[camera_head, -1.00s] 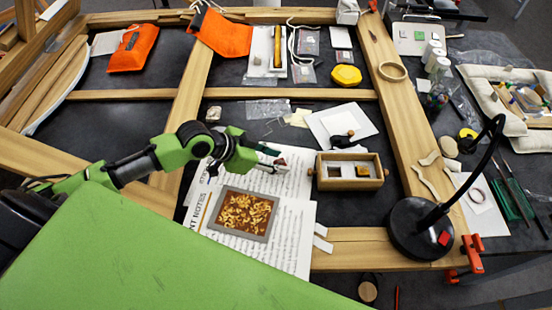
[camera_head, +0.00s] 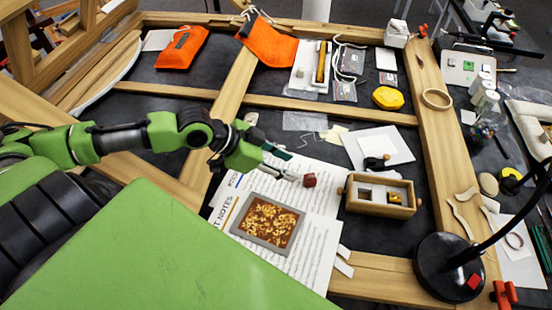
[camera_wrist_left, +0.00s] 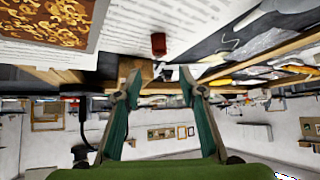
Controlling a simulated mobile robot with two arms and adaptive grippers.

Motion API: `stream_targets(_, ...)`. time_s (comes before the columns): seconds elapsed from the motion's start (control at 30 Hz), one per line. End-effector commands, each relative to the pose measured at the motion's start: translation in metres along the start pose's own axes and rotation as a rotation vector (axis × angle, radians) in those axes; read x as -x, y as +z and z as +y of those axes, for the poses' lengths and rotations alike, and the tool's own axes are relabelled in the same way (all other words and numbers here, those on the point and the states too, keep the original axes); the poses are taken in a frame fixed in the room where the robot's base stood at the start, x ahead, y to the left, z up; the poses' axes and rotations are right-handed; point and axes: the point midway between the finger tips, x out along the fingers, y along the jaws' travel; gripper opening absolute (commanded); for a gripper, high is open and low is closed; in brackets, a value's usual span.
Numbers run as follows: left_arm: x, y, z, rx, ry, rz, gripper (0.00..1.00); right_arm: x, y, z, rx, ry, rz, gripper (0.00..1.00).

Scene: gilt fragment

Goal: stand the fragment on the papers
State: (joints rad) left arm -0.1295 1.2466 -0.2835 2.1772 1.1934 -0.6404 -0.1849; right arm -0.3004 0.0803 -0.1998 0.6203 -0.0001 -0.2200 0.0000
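The fragment (camera_head: 309,180), a small dark red block, stands on the white printed papers (camera_head: 318,230), near their upper right part. It also shows in the left wrist view (camera_wrist_left: 158,44), on the paper beyond my fingertips. My left gripper (camera_head: 284,168) is just left of the fragment in the head view. In the left wrist view its two green fingers (camera_wrist_left: 160,80) are apart with nothing held between them, and a gap separates them from the fragment. My right gripper is in neither view.
A framed gold-patterned panel (camera_head: 267,222) lies on the papers. A wooden box (camera_head: 379,208) with side knobs stands right of the fragment. A black lamp (camera_head: 448,262) stands at the lower right. Wooden frame bars (camera_head: 335,109) cross the dark table.

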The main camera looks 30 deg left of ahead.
Motion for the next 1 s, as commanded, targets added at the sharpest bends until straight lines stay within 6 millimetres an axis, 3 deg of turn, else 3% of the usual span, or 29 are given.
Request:
stream_targets(0.1,0.015,0.002,-0.001,-0.001,-0.002,-0.009,0.37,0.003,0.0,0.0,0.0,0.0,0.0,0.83)
stream_targets(0.37,0.032,0.001,-0.001,0.0,-0.002,-0.005,0.37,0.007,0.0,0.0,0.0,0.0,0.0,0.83)
stream_targets(1.0,0.035,-0.001,0.001,-0.001,0.001,0.0,0.37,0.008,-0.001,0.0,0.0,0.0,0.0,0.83)
